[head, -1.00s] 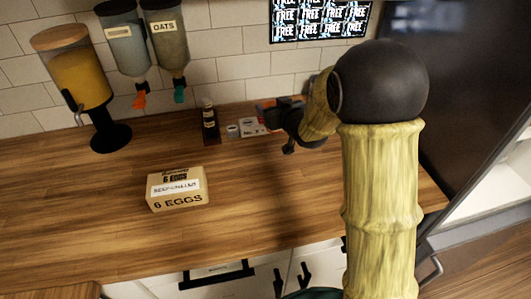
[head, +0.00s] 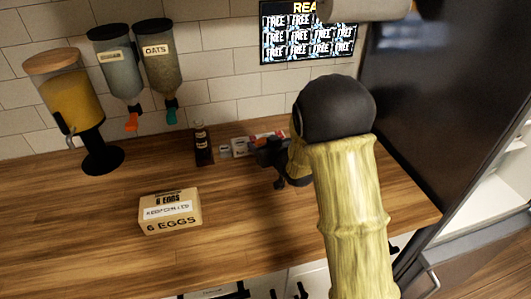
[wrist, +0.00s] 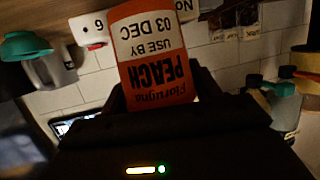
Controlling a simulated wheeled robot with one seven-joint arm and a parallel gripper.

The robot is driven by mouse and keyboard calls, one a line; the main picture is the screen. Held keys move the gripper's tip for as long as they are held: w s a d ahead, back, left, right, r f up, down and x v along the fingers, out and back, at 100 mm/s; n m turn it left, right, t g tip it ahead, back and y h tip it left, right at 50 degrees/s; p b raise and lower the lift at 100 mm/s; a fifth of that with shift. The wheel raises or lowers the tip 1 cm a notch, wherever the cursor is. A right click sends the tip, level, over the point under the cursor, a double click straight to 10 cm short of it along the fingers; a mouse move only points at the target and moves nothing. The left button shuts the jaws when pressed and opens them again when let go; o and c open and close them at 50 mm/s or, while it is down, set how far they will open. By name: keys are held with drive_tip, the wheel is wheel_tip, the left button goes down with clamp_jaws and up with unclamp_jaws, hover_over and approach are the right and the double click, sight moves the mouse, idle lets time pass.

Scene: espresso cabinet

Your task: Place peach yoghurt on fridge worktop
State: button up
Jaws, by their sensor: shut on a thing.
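I cannot tell whether the tub touches the worktop.
An egg box (head: 170,212) sits on the worktop left of my gripper. A dark bottle (head: 203,147) and small white boxes (head: 240,147) stand at the back wall. A yellow dispenser (head: 66,95) is at far left. The front and left worktop is largely clear.

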drive_tip(key=shift+d+f, duration=0.1)
drive_tip(key=shift+f, duration=1.75)
drive_tip(key=o, duration=1)
drive_tip(key=shift+f, duration=0.1)
drive_tip(key=shift+o, duration=0.2)
drive_tip(key=shift+r, duration=0.2)
drive_tip(key=shift+s+d, duration=0.2)
drive_tip(key=shift+s, duration=0.1)
drive_tip(key=b+v, duration=0.1)
drive_tip(key=v, duration=1)
drive_tip(key=shift+b, duration=0.3)
